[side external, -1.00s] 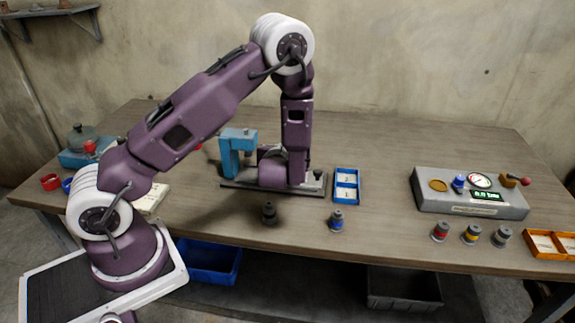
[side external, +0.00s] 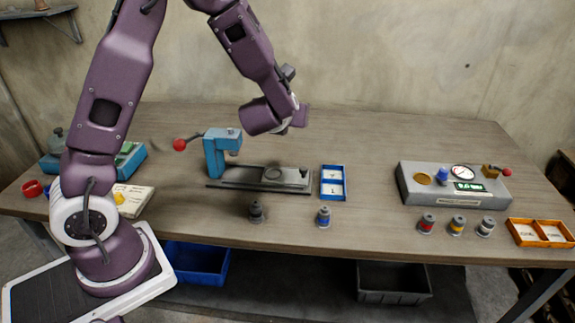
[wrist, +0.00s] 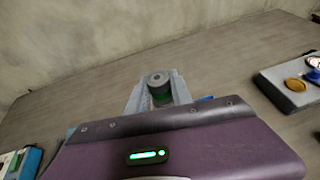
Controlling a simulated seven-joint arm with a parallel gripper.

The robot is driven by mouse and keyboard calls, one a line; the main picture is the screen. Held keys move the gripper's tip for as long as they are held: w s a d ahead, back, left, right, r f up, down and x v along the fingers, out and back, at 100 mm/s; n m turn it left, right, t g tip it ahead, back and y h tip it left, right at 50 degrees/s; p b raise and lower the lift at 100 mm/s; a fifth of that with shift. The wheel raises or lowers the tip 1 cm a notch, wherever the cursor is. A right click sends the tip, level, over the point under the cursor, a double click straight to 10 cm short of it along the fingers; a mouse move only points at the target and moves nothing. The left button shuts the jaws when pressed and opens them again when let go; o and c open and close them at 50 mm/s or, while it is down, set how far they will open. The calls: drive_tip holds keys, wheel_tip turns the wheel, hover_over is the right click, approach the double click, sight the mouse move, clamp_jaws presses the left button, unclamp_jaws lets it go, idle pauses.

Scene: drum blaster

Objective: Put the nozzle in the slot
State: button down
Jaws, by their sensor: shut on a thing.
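My gripper (wrist: 158,98) is shut on a grey nozzle (wrist: 157,79) with a green band, seen end-on between the fingers in the wrist view. In the side view my gripper (side external: 300,118) is raised above the table, behind and above the blue press; the held nozzle cannot be made out there. I cannot tell which opening is the slot.
The blue press (side external: 215,155) has a long dark base. A blue two-part tray (side external: 333,197) stands beside it. Dark (side external: 256,212) and blue-banded nozzles (side external: 324,217) stand in front. Several banded nozzles (side external: 457,226) and an orange tray (side external: 513,233) stand near the console.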

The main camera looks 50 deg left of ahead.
drive_tip(key=w+a+f+n+g+y, duration=0.1)
drive_tip(key=w+a+n+g+y, duration=0.15)
drive_tip(key=a, duration=0.75)
drive_tip(key=w+a+f+n+g+y, duration=0.1)
drive_tip(key=a+f+n+g+y, duration=0.15)
drive_tip(key=a, duration=0.85)
hover_over(260, 148)
drive_tip(key=shift+n+h, duration=0.3)
wheel_tip(260, 148, down, 12)
drive_tip(key=shift+f, duration=2.45)
drive_tip(key=shift+f, duration=0.1)
drive_tip(key=c, duration=1.1)
unclamp_jaws()
drive_tip(key=shift+c, duration=0.2)
